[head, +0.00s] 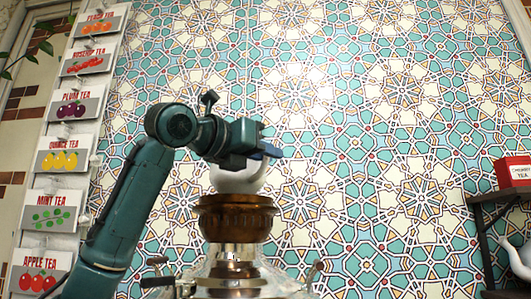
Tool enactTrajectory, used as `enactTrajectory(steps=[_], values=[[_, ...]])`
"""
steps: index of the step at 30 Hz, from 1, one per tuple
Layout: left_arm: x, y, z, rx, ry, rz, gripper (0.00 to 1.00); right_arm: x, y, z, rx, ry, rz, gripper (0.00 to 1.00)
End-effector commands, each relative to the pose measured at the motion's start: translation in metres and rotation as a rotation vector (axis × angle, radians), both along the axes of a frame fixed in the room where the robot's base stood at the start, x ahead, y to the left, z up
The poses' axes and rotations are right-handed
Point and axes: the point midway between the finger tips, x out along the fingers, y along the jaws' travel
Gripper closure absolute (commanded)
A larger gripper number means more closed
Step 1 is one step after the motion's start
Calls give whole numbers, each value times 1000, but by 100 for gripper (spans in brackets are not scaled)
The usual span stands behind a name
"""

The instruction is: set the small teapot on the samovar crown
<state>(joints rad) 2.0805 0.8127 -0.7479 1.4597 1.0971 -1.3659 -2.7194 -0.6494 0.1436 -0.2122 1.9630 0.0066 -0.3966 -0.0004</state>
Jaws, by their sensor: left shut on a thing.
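The small white teapot (239,180) is at the centre of the head view, directly above the samovar's brown crown (236,217). My left gripper (256,150) comes in from the left and is shut on the teapot from above, hiding its upper part. The teapot's lower edge meets the crown's rim in the picture; I cannot tell whether it rests there or hangs just over it. The samovar (232,268) shows below, with its metal body cut off by the bottom edge. My right gripper is not in view.
A tea rack (55,160) with several labelled cards stands at the left, behind my left arm. A dark shelf (488,225) at the right holds a red and white tea box (514,172). A white object (518,262) is below it. Patterned tiles cover the wall behind.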

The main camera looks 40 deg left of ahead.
Motion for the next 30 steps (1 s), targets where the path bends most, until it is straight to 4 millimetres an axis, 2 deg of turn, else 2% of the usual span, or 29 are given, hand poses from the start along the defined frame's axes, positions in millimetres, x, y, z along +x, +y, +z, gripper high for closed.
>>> enactTrajectory(steps=[8,9,17,25,30], values=[[-1,0,2,2,-5,-1,100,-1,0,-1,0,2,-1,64],[-1,0,2,2,-5,-1,82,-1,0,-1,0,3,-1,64],[0,0,1,1,-2,-1,60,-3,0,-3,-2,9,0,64],[-1,0,-1,-1,3,1,59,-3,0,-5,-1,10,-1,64],[-19,4,-1,-1,-2,0,59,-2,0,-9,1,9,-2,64]])
